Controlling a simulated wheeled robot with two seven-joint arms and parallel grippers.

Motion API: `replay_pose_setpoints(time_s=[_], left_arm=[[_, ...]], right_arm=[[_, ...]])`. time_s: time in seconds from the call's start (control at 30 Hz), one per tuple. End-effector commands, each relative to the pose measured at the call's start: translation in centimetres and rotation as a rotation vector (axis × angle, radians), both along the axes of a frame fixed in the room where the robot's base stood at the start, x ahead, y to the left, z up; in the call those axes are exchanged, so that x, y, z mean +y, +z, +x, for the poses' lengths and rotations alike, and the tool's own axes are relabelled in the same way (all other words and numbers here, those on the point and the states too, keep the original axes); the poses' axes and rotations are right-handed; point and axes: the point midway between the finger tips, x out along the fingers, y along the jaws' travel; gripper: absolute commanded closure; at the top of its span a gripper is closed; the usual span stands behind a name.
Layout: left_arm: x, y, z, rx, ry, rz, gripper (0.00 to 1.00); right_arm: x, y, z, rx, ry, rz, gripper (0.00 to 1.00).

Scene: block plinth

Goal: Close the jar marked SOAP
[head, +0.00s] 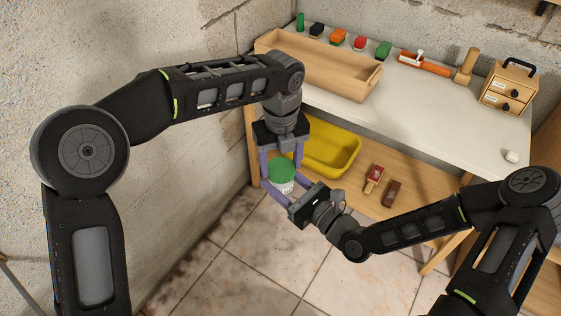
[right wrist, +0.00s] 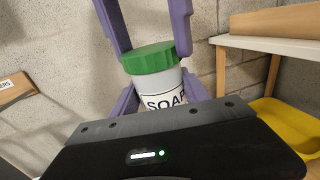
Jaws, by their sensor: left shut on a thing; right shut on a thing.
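The jar (head: 284,188) is white with a dark-lettered label, partly readable as SOAP in the right wrist view (right wrist: 160,97). A green lid (head: 281,169) sits on its mouth and also shows in the right wrist view (right wrist: 150,58). I cannot tell how tightly it is seated. My left gripper (head: 281,163) comes from above, its purple fingers shut on the lid's sides. My right gripper (head: 286,186) reaches in from the lower right, its fingers shut on the jar's body. The jar is held off the floor, roughly upright, in front of the bench's left end.
The white-topped workbench (head: 430,108) carries a long wooden tray (head: 320,72), several brushes, a mallet (head: 466,66) and a small drawer box (head: 508,88). A yellow bin (head: 340,147) and two small items lie on the lower shelf. A block wall stands close on the left.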

Motion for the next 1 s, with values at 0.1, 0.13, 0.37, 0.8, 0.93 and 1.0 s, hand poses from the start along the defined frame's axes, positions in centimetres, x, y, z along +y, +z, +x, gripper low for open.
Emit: replay_pose_setpoints(time_s=[0.1,0.13,0.37,0.8,0.93,1.0], left_arm=[[-0.02,0.01,0.08,0.000,-0.322,-0.002,0.77],[-0.04,-0.01,0.07,0.000,-0.404,-0.003,0.77],[-0.11,0.06,0.04,-0.002,-0.769,-0.001,0.77],[-0.11,-0.01,0.01,-0.001,-0.765,-0.001,0.17],[-0.11,-0.01,0.00,0.000,-0.765,-0.001,0.17],[-0.12,0.14,0.01,-0.001,-0.765,-0.001,0.17]], right_arm=[[-0.01,-0.07,-0.02,0.002,0.000,-0.001,1.00],[-0.01,-0.07,-0.02,0.002,0.000,-0.001,1.00],[-0.01,-0.07,-0.03,0.002,0.000,-0.001,1.00],[0.00,-0.01,-0.01,0.000,0.000,0.000,1.00],[0.01,0.00,-0.01,0.000,0.000,0.000,1.00],[0.01,0.01,-0.01,0.000,0.000,0.000,1.00]])
